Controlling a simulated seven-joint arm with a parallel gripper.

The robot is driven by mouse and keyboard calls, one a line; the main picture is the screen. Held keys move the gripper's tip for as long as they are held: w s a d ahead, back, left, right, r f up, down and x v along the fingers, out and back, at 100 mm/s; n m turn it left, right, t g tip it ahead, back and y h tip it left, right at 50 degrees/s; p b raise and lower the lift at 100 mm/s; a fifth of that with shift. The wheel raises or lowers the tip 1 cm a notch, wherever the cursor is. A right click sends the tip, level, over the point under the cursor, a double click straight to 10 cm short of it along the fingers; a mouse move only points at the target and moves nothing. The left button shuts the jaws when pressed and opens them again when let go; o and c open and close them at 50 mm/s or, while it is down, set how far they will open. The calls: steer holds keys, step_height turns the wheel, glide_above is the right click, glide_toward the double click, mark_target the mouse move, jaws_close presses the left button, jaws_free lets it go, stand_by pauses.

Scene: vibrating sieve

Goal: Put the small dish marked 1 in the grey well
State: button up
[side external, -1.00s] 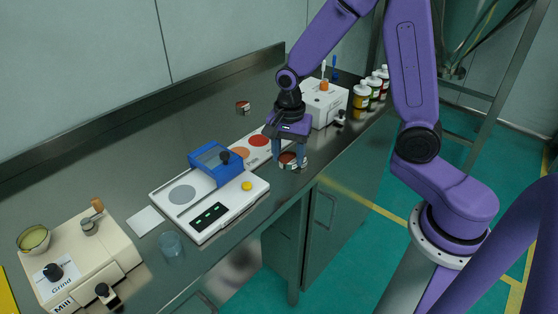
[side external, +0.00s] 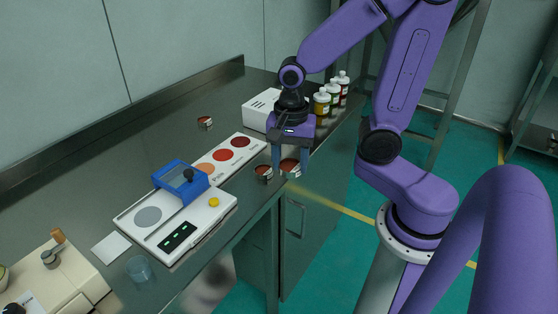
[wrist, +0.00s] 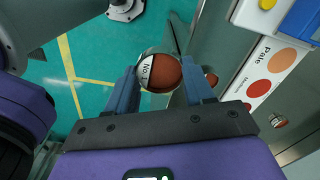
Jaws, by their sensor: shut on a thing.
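My gripper (side external: 290,164) is shut on a small round dish (wrist: 160,72) with a reddish-brown top and a white label starting "No"; its number is not clear to me. In the side view the held dish (side external: 291,168) is between the fingertips, near the counter's front edge. A second similar dish (side external: 264,173) stands just left of it, and partly shows behind a finger in the wrist view (wrist: 211,78). A third dish (side external: 205,122) stands at the back of the counter. A grey round area (side external: 148,217), seemingly the grey well, is on the white machine (side external: 200,222).
Bottles (side external: 322,102) and a white box (side external: 258,108) stand at the back right. A clear cup (side external: 139,269) stands front left.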

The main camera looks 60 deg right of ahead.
steer(key=shift+s, duration=0.15)
steer(key=w+a+r, duration=0.2)
steer(key=w+a, duration=0.6)
glide_above(148, 217)
steer(key=f, duration=0.8)
steer(key=shift+s+d+f, duration=0.1)
steer(key=shift+s+f, duration=0.1)
steer(key=shift+f, duration=0.15)
steer(key=shift+w+f, duration=0.2)
steer(key=shift+f, duration=1.65)
steer(key=shift+f, duration=0.1)
